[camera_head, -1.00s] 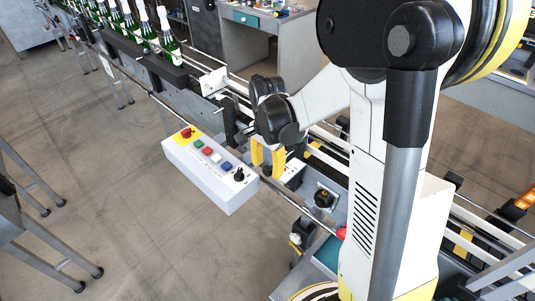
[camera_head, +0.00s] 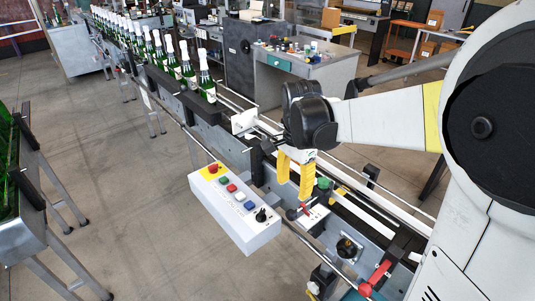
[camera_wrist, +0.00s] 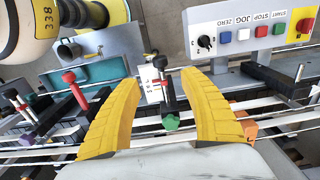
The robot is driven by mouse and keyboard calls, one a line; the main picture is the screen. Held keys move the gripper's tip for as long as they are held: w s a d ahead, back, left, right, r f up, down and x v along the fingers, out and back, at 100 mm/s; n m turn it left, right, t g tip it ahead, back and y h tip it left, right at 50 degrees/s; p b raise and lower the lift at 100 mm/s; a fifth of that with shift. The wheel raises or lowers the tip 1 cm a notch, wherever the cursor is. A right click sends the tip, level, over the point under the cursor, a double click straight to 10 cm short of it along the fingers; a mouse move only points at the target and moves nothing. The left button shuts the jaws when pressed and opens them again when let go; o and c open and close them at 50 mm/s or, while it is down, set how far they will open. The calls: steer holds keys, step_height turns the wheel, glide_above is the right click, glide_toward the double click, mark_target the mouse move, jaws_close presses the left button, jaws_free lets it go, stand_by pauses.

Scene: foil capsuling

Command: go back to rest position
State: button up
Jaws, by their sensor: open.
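My gripper (camera_head: 295,172) is in the head view, over the conveyor line beside the control box, with its yellow fingers pointing down. In the wrist view its two yellow fingers (camera_wrist: 168,105) are spread wide apart with nothing held between them. A green knob (camera_wrist: 171,122) and a red-handled lever (camera_wrist: 160,64) of the machine show in the gap between the fingers, beyond them. I cannot tell how far the fingertips are from these parts.
The control box (camera_head: 236,214) with coloured buttons stands just left of my gripper. A row of green bottles (camera_head: 189,68) lines the conveyor farther back. A red lever (camera_head: 378,275) lies at the lower right. Open floor (camera_head: 130,190) is at the left.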

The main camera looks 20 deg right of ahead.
steer(key=s+a+f+n+t+b, duration=0.2)
steer(key=s+a+n+t+b, duration=0.1)
steer(key=s+n, duration=0.3)
steer(key=s+a+f+n+t+b, duration=0.2)
steer(key=s+a+n+t+b, duration=0.1)
steer(key=s+n+b, duration=0.3)
steer(key=shift+s+a+f+n+t, duration=0.2)
steer(key=shift+a+n+t, duration=0.3)
steer(key=shift+n, duration=0.5)
steer(key=shift+d, duration=0.1)
stand_by(1.8)
